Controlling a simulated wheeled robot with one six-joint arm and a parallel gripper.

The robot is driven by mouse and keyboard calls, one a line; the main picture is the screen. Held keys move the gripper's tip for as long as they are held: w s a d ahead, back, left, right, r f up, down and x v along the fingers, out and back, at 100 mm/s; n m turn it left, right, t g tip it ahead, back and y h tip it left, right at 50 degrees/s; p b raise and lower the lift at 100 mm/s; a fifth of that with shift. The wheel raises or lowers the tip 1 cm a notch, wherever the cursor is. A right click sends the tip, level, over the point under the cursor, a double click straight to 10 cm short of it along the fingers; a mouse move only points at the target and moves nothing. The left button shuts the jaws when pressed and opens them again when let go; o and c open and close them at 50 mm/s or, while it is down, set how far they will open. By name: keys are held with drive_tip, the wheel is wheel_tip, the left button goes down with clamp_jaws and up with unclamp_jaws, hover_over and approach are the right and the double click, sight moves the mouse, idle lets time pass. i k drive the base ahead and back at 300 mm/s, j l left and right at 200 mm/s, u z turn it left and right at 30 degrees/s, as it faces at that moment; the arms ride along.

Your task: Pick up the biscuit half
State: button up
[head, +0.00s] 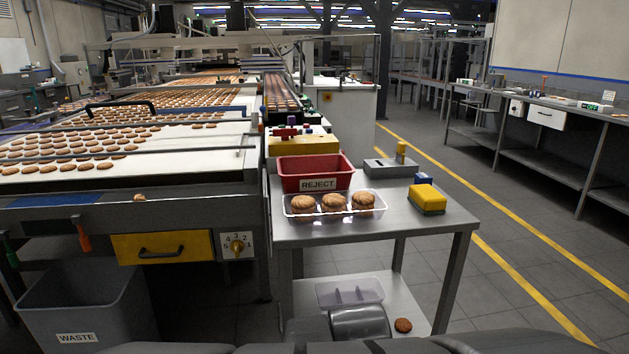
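A small brown biscuit piece (139,198) lies on the ledge below the conveyor's front edge, at the left; it is too small to tell whether it is a half. Another brown biscuit (403,325) lies on the steel table's lower shelf at the bottom; I cannot tell if it is whole. A clear tray (318,215) on the table top holds biscuits in three compartments. My gripper is not in view; only grey parts that look like my own body show along the bottom edge.
A red REJECT bin (316,173) stands behind the clear tray on the steel table (400,222). A yellow and green sponge (428,198) sits to the right. An empty clear tray (350,292) lies on the lower shelf. A grey WASTE bin (85,300) stands below the conveyor, left of a yellow drawer (165,247).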

sight(139, 197)
drive_tip(key=u, duration=1.2)
